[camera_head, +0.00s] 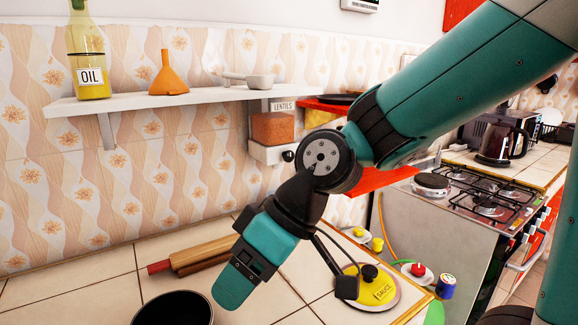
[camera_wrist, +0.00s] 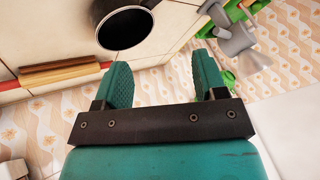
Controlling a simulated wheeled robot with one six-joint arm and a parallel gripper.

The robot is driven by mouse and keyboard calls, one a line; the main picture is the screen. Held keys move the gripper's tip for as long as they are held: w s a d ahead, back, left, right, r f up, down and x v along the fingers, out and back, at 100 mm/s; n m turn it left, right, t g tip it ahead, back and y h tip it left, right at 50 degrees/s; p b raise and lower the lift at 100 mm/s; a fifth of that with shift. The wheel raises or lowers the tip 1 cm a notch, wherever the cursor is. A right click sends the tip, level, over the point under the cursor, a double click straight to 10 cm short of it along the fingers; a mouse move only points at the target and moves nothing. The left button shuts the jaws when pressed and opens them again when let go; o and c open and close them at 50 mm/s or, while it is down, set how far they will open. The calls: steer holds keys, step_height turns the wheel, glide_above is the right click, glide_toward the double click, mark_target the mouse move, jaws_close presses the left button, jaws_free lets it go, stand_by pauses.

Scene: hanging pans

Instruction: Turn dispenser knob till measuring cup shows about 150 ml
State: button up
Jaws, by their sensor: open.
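The dispenser (camera_head: 272,128) is a clear box of orange lentils with a "LENTILS" label, fixed to the wall under the shelf's right end. Its dark round knob (camera_head: 288,156) is on the front of the white base. A small pale cup with a handle (camera_head: 260,82) sits on the shelf above; I cannot tell whether it is the measuring cup, and no scale is readable. My gripper (camera_head: 232,290) points down over the counter, left of and below the dispenser. In the wrist view my gripper (camera_wrist: 162,82) is open, with nothing between its fingers.
A dark pot (camera_head: 172,308) and a rolling pin (camera_head: 195,256) are on the tiled counter near my gripper. The shelf (camera_head: 180,98) holds an oil bottle (camera_head: 88,55) and an orange funnel (camera_head: 167,75). A stove (camera_head: 480,200) stands farther right.

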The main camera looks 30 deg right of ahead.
steer(key=w+d+t+y, duration=0.2)
steer(key=w, duration=0.5)
steer(key=m+t+h, duration=0.9)
steer(key=m+t, duration=0.1)
steer(key=t, duration=0.4)
glide_toward(291, 156)
steer(key=shift+w+a+p, duration=0.15)
steer(key=shift+w+p, duration=4.9)
steer(key=shift+p, duration=5.9)
